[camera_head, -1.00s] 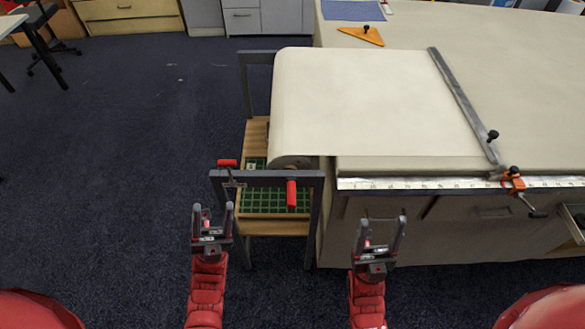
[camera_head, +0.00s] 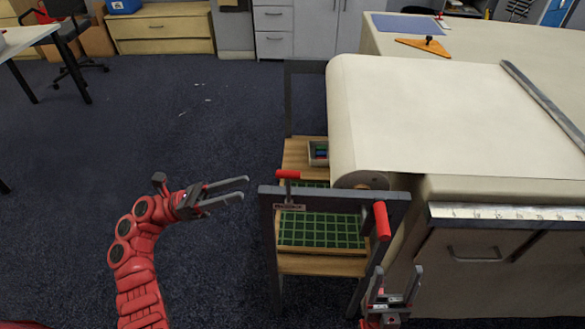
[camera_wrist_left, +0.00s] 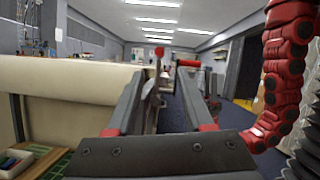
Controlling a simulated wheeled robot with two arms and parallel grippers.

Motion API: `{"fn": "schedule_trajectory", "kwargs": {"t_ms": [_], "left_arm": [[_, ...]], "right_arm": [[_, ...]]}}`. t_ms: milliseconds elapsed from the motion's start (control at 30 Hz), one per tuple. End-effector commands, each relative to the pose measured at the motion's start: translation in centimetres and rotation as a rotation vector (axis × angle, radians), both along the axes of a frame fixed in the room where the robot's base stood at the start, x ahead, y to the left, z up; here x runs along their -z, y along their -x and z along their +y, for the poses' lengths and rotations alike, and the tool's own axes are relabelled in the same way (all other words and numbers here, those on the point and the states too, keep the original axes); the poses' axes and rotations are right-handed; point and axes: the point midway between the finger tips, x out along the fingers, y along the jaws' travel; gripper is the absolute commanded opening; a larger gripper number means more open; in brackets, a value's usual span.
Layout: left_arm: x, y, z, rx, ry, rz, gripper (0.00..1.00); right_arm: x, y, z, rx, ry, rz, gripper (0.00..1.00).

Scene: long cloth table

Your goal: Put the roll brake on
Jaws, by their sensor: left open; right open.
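The cloth roll (camera_head: 360,180) hangs in a grey stand (camera_head: 335,195) at the table's left end. A small lever with a red grip (camera_head: 287,174) stands at the stand's front bar, above a small plate (camera_head: 289,207). A second red handle (camera_head: 382,220) hangs at the bar's right end. I cannot tell which one is the brake. My left gripper (camera_head: 244,188) is open and empty, left of the lever and pointing towards it. In the left wrist view the red-tipped lever (camera_wrist_left: 160,52) shows beyond and between the fingers. My right gripper (camera_head: 398,270) is open and empty, below the second handle.
A wooden shelf with a green grid mat (camera_head: 320,230) sits in the stand, with a small box (camera_head: 318,152) farther back. The table (camera_head: 480,190) with its metal ruler (camera_head: 500,212) stands to the right. The floor (camera_head: 130,130) to the left is clear.

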Motion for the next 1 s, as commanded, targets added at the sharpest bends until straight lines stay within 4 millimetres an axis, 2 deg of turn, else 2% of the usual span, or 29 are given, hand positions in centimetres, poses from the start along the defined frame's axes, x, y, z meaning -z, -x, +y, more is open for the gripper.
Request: {"fn": "schedule_trajectory", "kwargs": {"t_ms": [100,300,500,700,967,1000], "left_arm": [[-1.1,0.0,-2.9,0.006,0.002,0.0,0.52],[-2.9,-0.4,-7.2,0.004,0.002,-0.003,0.52],[-4.0,-0.7,-10.4,0.003,0.003,0.003,0.52],[-4.6,-0.8,-11.8,0.003,0.003,0.002,0.52],[-4.6,-0.9,-11.9,0.002,0.002,0.002,0.52],[-4.6,-0.9,-11.9,0.002,0.002,0.002,0.48]], "right_arm": [[-0.5,0.0,0.0,0.0,0.0,0.001,0.66],[-1.3,0.0,0.0,0.0,0.0,0.001,0.66],[-1.7,0.0,0.0,0.0,0.0,0.001,0.66],[-1.9,0.0,0.0,0.0,0.0,0.001,0.66],[-1.9,0.0,0.0,0.0,0.0,0.001,0.66],[-1.9,0.0,0.0,0.0,0.0,0.001,0.66]]}}
